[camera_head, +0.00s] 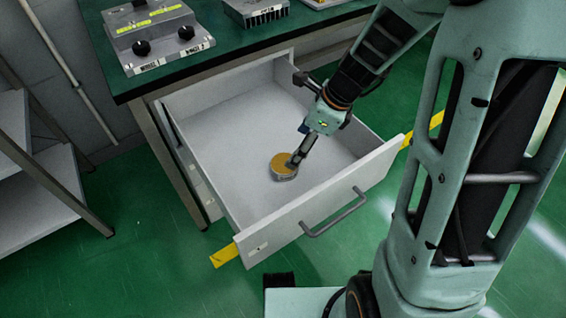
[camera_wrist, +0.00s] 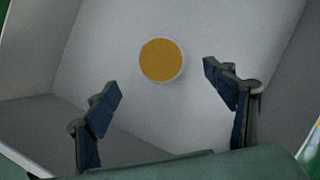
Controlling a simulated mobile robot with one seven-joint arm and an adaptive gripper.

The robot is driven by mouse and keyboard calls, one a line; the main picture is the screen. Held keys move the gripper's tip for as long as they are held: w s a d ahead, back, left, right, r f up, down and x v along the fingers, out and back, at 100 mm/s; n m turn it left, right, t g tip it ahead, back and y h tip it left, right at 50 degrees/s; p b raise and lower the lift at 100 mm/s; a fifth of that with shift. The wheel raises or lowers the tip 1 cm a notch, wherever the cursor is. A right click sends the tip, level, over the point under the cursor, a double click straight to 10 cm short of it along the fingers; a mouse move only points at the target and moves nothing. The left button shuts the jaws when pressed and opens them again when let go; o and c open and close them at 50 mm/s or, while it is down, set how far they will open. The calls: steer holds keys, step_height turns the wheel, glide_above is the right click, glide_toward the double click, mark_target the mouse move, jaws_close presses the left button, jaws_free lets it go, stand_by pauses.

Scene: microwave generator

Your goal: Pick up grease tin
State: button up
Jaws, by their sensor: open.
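The grease tin (camera_head: 283,164) is a small round silver tin with a mustard-yellow top. It lies on the floor of the open drawer, near the drawer's middle. In the wrist view the tin (camera_wrist: 161,60) shows as a yellow disc with a pale rim, ahead of the fingertips and between their lines. My gripper (camera_head: 297,158) reaches down into the drawer, and in the head view its tip overlaps the tin's right edge. In the wrist view my gripper (camera_wrist: 157,82) has its two dark blue fingers spread wide with nothing between them. I cannot tell whether a finger touches the tin.
The white drawer (camera_head: 218,186) is pulled out from under a green-topped bench (camera_head: 203,60), with walls around the tin and a handle (camera_head: 336,214) on its front. A control box (camera_head: 157,35) stands on the bench. A shelf rack (camera_head: 38,170) is at the left.

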mark_target(280, 173)
steer(key=b+x, duration=0.2)
steer(key=x, duration=0.2)
steer(key=b+x, duration=0.2)
steer(key=x, duration=0.3)
steer(key=shift+d+f, duration=0.2)
steer(key=shift+r, duration=0.1)
steer(key=c, duration=1.5)
